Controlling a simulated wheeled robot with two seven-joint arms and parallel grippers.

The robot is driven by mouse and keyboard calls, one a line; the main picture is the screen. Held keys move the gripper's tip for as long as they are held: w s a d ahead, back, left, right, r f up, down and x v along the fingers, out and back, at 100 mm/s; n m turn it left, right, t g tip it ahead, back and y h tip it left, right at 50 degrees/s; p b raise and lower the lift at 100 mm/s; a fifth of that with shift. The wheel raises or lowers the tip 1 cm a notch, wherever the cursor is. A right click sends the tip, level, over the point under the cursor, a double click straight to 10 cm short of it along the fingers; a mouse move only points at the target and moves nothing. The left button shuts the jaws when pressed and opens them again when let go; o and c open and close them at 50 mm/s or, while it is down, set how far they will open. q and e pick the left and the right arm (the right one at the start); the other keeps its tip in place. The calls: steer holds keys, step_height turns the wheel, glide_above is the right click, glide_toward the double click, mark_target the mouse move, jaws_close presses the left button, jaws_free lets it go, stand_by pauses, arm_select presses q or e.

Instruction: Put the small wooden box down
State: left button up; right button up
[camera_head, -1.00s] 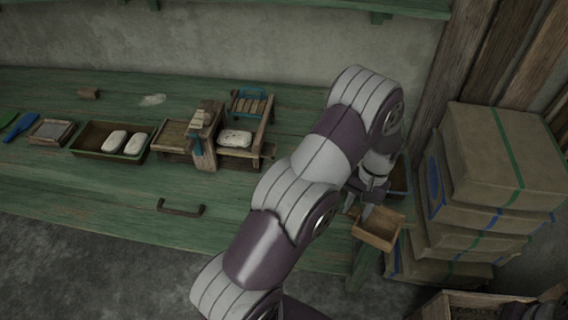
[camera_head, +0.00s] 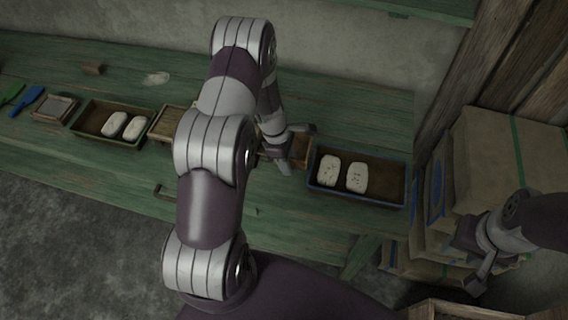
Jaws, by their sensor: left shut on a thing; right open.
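The small wooden box (camera_head: 301,147) is mostly hidden behind my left gripper (camera_head: 285,158). Its brown side shows just left of the blue-rimmed tray, over the green bench. My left gripper is shut on it. I cannot tell whether the box touches the bench top. My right gripper (camera_head: 481,277) is open and empty at the lower right, in front of the stacked boxes.
The blue-rimmed tray (camera_head: 384,202) holds two white blocks, close to the right of the small box. Another tray (camera_head: 89,112) with two white blocks stands at left. My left arm hides the bench's middle. Cardboard boxes (camera_head: 492,160) are stacked at right.

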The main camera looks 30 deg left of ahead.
arm_select(q)
steer(key=shift+a+f+p, duration=0.1)
steer(key=shift+a+f, duration=0.1)
steer(key=shift+f, duration=0.6)
steer(key=shift+a+f+p, duration=0.1)
steer(key=shift+a+f, duration=0.15)
steer(key=shift+f, duration=0.6)
steer(key=shift+a+f+p, duration=0.1)
steer(key=shift+a+f, duration=0.1)
steer(key=shift+f, duration=0.6)
steer(key=o, duration=1)
steer(key=shift+f, duration=0.1)
